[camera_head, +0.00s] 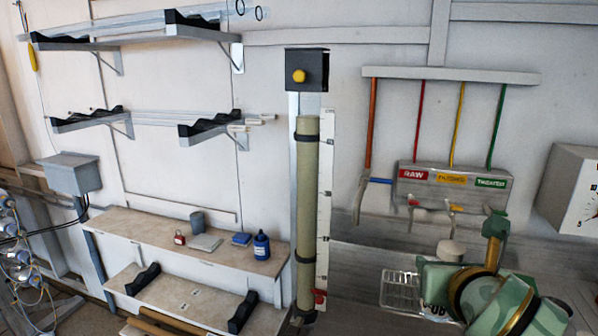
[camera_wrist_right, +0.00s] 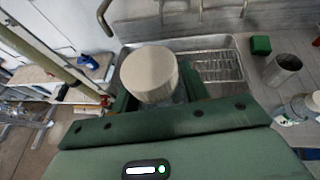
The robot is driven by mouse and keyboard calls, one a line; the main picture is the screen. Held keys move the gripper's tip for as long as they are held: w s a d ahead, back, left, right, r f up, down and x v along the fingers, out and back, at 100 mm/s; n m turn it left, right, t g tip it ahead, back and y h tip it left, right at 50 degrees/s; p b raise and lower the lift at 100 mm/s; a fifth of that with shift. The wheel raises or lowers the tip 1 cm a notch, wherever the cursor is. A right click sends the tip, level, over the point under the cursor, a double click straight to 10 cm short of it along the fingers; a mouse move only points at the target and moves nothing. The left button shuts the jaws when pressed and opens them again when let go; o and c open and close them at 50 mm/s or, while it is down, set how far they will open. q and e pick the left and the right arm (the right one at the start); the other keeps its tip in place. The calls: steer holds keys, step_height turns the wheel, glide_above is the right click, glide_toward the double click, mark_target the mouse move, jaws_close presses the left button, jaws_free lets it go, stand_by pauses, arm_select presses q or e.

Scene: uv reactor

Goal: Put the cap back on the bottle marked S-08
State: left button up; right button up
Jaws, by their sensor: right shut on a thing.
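A pale beige round cap (camera_head: 452,249) shows just above my right gripper (camera_head: 448,272) at the lower right. In the right wrist view the cap (camera_wrist_right: 150,75) stands between the two green fingers of the gripper (camera_wrist_right: 158,95). I cannot tell how the cap sits on the neck. My left gripper is out of view.
A steel basin with a wire rack (camera_wrist_right: 218,68) lies behind the held bottle. A green block (camera_wrist_right: 261,45), a metal beaker (camera_wrist_right: 284,70) and another clear vessel (camera_wrist_right: 300,106) stand to its right. A tall tube (camera_head: 307,210) rises left of my right arm.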

steer(key=a, duration=0.1)
steer(key=s+a+n+y, duration=0.1)
steer(key=a+y, duration=0.1)
steer(key=shift+s+r+n, duration=0.35)
steer(key=shift+s+n, duration=0.05)
steer(key=shift+f, duration=0.1)
steer(key=a+f+n+y, duration=0.3)
steer(key=a+f+y, duration=0.1)
steer(key=a+f, duration=0.3)
step_height(320, 180, down, 2)
steer(key=shift+a+f+g, duration=0.1)
steer(key=shift+a+g, duration=0.2)
